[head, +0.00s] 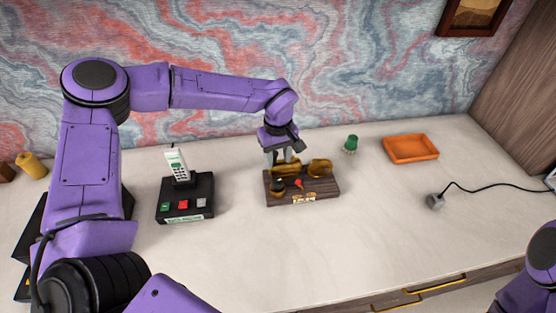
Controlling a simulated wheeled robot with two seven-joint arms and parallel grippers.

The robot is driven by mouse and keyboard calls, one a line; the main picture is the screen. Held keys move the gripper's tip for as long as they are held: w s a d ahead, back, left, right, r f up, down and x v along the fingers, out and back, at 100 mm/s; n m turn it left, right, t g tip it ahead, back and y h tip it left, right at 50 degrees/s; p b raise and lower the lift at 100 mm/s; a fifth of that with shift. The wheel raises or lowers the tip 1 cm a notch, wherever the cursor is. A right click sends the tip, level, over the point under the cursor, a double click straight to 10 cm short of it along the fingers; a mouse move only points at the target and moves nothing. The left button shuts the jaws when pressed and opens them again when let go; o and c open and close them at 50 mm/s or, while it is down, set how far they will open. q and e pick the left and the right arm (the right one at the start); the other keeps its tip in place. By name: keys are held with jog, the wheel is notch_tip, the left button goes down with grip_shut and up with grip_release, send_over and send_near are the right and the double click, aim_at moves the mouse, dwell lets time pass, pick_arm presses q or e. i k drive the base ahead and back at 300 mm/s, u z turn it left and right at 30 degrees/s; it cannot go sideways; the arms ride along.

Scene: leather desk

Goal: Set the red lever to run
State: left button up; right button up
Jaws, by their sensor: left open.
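A dark wooden-based device (325,188) with brass-coloured rounded parts stands on the desk near the middle of the head view. A small red lever (299,183) shows on its front side, and a small pale label is at its front edge. The lever's exact setting is too small to read. My left gripper (284,158) points down at the back left of the device, close above its brass parts. It is open, and I cannot tell whether it touches them. My right gripper is out of view; only part of my right arm shows at the lower right.
A black button box (186,212) with a white phone-like handset (178,166) stands left of the device. A green object (351,144) and an orange tray (411,149) are to the right. A grey corded item (434,201) lies further right. The front middle desk is clear.

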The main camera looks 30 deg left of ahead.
aim_at(300, 186)
jog(key=k, duration=1.5)
